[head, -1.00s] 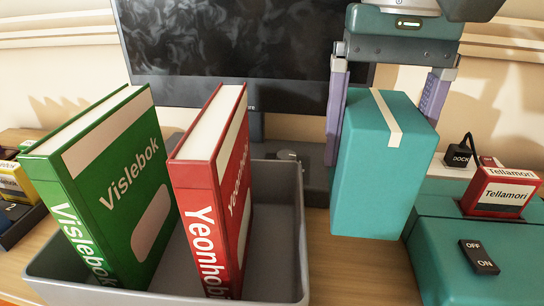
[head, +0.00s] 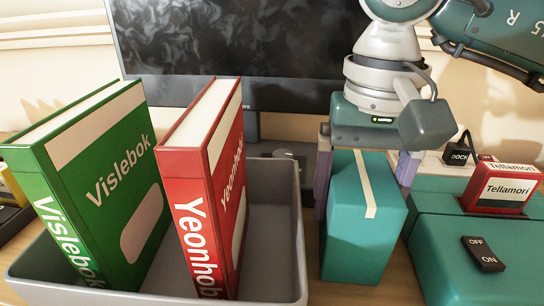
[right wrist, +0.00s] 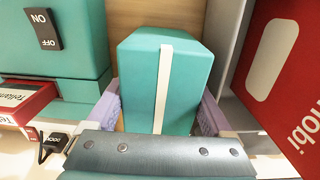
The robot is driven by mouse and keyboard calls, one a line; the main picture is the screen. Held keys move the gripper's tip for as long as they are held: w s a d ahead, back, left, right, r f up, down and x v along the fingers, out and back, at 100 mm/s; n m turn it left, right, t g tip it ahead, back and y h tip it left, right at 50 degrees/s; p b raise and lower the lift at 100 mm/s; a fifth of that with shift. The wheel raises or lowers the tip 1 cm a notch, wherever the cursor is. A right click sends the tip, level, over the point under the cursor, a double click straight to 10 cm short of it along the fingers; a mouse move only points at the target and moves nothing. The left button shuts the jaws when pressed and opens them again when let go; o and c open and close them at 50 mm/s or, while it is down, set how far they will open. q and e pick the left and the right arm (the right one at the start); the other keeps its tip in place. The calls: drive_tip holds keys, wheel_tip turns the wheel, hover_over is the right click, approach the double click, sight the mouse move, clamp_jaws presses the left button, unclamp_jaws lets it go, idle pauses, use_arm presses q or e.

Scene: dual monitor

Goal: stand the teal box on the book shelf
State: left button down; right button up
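The teal box (head: 345,215), with a pale strip across its top, stands upright between the purple-sided fingers of my right gripper (head: 365,185). In the right wrist view the fingers (right wrist: 160,115) flank the box (right wrist: 140,85) closely, and I read them as shut on it. The grey book shelf (head: 275,230) is an open bin just left of the box. It holds a green book (head: 125,195) and a red book (head: 215,170), both leaning, with free room right of the red book. Whether the box touches the table is unclear. My left gripper is not in view.
A teal dock (head: 450,265) with an off/on switch (head: 483,254) and a red Tellamori block (head: 503,188) stands close on the right. A dark monitor (head: 240,50) rises behind the bin. A small dark DOCK block (head: 457,154) is behind the dock.

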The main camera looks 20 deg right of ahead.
drive_tip(key=shift+o, duration=1)
